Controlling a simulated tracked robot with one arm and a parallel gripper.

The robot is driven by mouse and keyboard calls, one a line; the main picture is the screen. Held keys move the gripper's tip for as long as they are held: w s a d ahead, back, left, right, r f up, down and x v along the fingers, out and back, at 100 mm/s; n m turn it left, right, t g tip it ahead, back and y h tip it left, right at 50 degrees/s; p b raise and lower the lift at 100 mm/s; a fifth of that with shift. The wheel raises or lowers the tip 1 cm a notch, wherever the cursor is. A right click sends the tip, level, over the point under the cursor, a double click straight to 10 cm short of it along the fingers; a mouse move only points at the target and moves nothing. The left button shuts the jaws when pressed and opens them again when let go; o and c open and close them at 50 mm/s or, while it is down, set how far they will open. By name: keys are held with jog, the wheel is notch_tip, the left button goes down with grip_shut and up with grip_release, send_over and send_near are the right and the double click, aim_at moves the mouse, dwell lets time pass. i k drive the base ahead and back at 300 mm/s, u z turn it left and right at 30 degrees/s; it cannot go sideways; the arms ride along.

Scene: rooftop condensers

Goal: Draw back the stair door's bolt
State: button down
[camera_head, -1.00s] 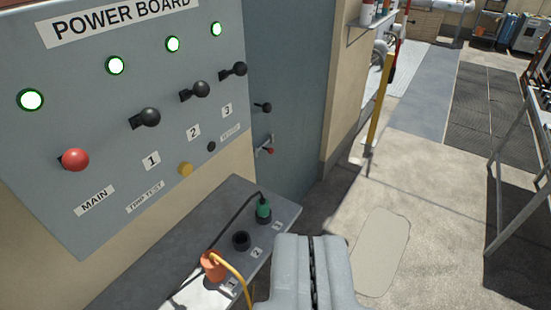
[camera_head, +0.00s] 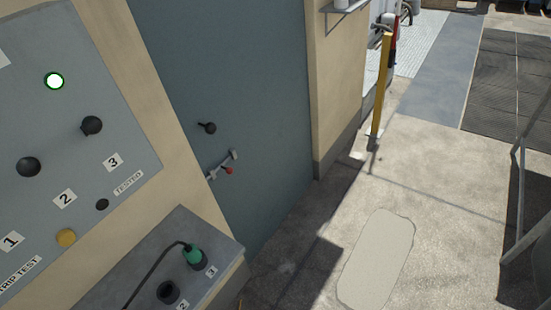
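The stair door (camera_head: 235,75) is a grey-blue door in the beige wall, and it looks closed. A black handle (camera_head: 207,127) sits above the bolt. I cannot tell from here how far the bolt is thrown. My gripper is outside the view now.
A yellow post (camera_head: 381,95) stands right of the door. The concrete floor (camera_head: 300,255) before the door looks clear.

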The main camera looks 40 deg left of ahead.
aim_at(229, 170)
jog(key=u, duration=0.3)
jog(key=i, duration=1.4)
jog(key=u, duration=0.95)
